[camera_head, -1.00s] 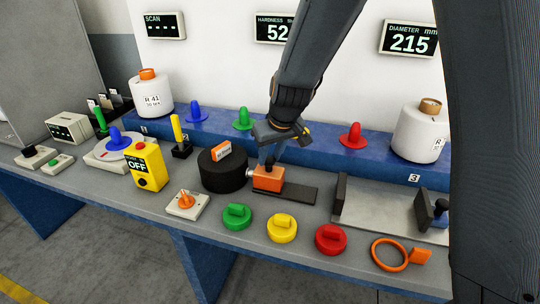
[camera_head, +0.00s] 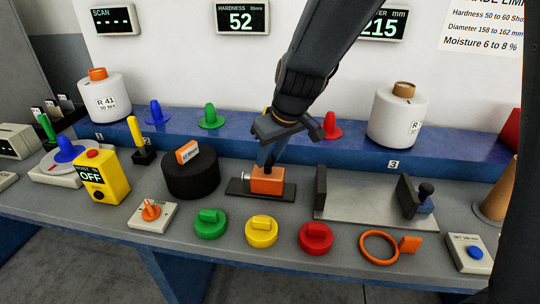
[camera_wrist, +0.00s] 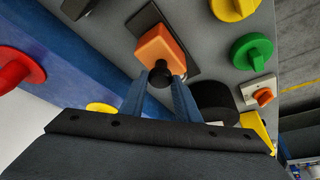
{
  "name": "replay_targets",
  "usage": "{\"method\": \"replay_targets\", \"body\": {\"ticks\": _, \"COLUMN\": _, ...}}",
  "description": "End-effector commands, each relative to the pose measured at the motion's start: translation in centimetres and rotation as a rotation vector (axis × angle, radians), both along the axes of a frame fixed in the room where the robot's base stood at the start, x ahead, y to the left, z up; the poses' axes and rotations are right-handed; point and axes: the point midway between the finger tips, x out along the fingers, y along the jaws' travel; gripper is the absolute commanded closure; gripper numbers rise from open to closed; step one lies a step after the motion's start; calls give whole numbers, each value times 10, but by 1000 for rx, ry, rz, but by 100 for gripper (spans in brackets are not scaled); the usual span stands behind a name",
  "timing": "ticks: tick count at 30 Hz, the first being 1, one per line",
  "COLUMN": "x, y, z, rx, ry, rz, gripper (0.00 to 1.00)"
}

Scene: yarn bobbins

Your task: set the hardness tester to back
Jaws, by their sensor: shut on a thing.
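The hardness tester is an orange block (camera_head: 267,181) with a small pale tip on its left side. It sits on a dark flat rail (camera_head: 238,187), with bare rail showing on both sides of it. In the wrist view the orange block (camera_wrist: 160,48) has a black round knob (camera_wrist: 159,78) on top. My gripper (camera_head: 268,160) comes down from above and its two blue fingers (camera_wrist: 160,86) are shut on that knob. The black cylinder (camera_head: 190,178) with an orange label stands left of the tester, with a gap between its side and the tip.
Green (camera_head: 210,224), yellow (camera_head: 262,232) and red (camera_head: 316,239) round knobbed pieces lie in front. A grey clamp-like gauge (camera_head: 360,200) stands to the right. An orange ring (camera_head: 379,247) lies at the front edge. White bobbins (camera_head: 398,116) stand on the blue ledge behind.

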Motion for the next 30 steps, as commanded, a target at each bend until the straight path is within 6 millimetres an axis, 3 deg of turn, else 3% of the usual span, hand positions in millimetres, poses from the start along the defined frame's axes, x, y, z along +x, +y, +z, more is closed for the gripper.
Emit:
{"method": "replay_targets", "body": {"ticks": 1, "x": 0, "y": -4, "z": 0, "rx": -4, "ry": 1, "rz": -2, "gripper": 100}}
{"method": "replay_targets", "body": {"ticks": 2, "x": 0, "y": -4, "z": 0, "rx": -3, "ry": 1, "rz": -3, "gripper": 69}}
{"method": "replay_targets", "body": {"ticks": 5, "x": 0, "y": -4, "z": 0, "rx": -4, "ry": 1, "rz": -2, "gripper": 53}}
{"method": "replay_targets", "body": {"ticks": 17, "x": -2, "y": -1, "z": 6, "rx": -2, "ry": 0, "rz": 3, "gripper": 53}}
{"method": "replay_targets", "body": {"ticks": 30, "x": -20, "y": -16, "z": 60, "rx": -2, "ry": -1, "rz": -1, "gripper": 53}}
